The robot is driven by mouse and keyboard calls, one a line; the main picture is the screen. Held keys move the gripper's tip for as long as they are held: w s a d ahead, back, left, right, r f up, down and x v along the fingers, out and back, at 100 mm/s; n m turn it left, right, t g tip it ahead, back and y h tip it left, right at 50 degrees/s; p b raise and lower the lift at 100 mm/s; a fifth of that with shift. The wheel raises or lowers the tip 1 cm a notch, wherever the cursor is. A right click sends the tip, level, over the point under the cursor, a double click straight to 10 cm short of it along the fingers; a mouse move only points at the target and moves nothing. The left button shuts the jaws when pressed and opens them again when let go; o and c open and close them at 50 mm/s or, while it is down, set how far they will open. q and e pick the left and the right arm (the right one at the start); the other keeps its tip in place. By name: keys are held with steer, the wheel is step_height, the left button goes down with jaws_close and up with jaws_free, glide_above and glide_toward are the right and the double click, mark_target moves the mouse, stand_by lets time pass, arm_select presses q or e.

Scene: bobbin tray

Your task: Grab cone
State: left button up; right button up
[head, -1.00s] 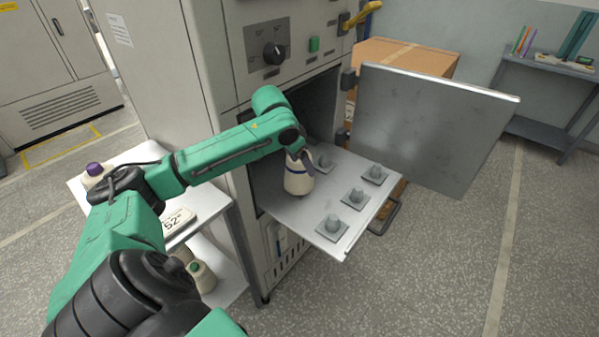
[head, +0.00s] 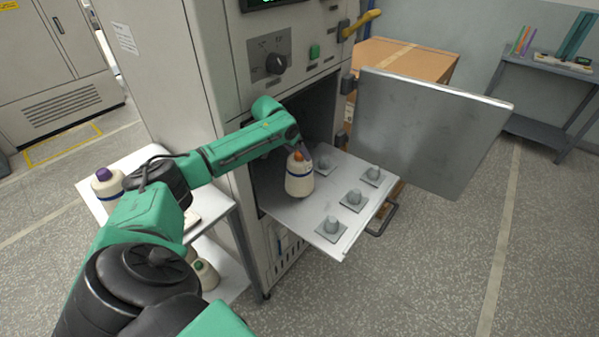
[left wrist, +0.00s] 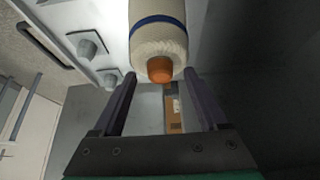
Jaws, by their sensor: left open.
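A cream yarn cone (head: 299,184) with a dark blue band and an orange tip stands upright on the tray (head: 284,215) pulled from the machine's opening. My left gripper (head: 301,150) is at the cone's top, with its arm reaching in from the left. In the left wrist view, the gripper (left wrist: 160,76) is open, its two dark fingers apart on either side of the orange tip. The cone (left wrist: 158,40) lies just beyond the fingertips, and neither finger clearly grips it. The cone's base is out of that view. My right gripper is not in view.
Several empty grey pegs (head: 353,196) stand on the tray. The open metal door (head: 425,130) is at the right, the machine's front (head: 215,60) behind the arm. A purple-tipped cone (head: 107,184) stands on the white side table; a green-tipped cone (head: 205,273) is below.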

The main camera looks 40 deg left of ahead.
arm_select(q)
steer(key=shift+w+f, duration=0.1)
steer(key=shift+f, duration=0.05)
jaws_close()
stand_by(1.3)
